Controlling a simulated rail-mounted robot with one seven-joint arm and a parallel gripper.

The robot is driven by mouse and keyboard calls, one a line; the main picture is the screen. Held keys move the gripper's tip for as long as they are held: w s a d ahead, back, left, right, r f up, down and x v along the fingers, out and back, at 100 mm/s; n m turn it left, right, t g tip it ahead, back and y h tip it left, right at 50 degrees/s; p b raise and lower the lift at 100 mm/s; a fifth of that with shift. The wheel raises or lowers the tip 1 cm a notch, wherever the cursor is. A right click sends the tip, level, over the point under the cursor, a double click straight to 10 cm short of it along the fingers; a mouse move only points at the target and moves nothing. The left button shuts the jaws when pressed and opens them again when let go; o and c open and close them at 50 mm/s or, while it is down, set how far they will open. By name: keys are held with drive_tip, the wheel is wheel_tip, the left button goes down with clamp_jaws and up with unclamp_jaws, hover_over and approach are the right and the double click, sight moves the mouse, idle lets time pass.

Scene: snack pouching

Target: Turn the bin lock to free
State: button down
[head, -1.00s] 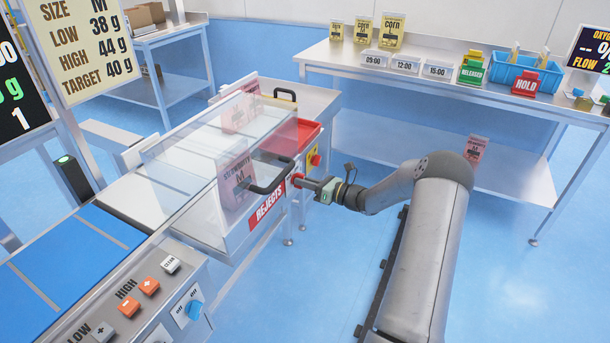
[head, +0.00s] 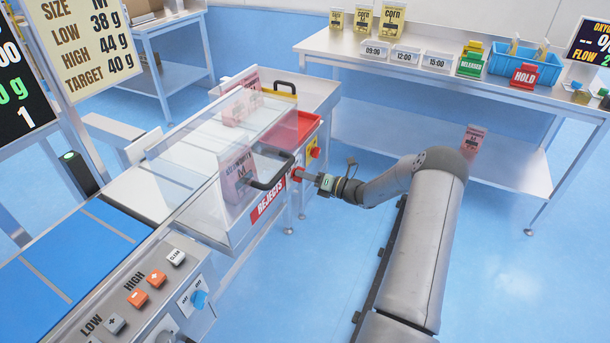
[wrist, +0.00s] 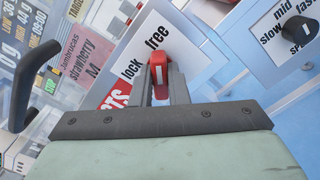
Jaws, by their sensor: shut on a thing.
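The bin lock is a red knob (wrist: 158,68) with a white line, on a white plate printed "lock" and "free". In the wrist view its white line points up the picture, roughly toward the word "free"; the exact setting is hard to tell. My gripper (wrist: 160,82) is shut on the knob, one finger on each side. In the head view my gripper (head: 306,176) reaches from the right to the red knob (head: 296,172), beside the REJECTS sign (head: 268,200) on the reject bin's front. The fingertips are small there.
A clear cover (head: 190,160) with a black handle (head: 270,172) stands over the bin, with pink strawberry pouches (head: 237,178) inside. Floor to the right is open.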

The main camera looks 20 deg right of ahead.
drive_tip(key=shift+f, duration=0.1)
drive_tip(key=c, duration=1.4)
unclamp_jaws()
drive_tip(key=b+v, duration=0.1)
drive_tip(key=v, duration=1.6)
drive_tip(key=shift+s+d+b, duration=0.2)
drive_tip(key=shift+b, duration=0.2)
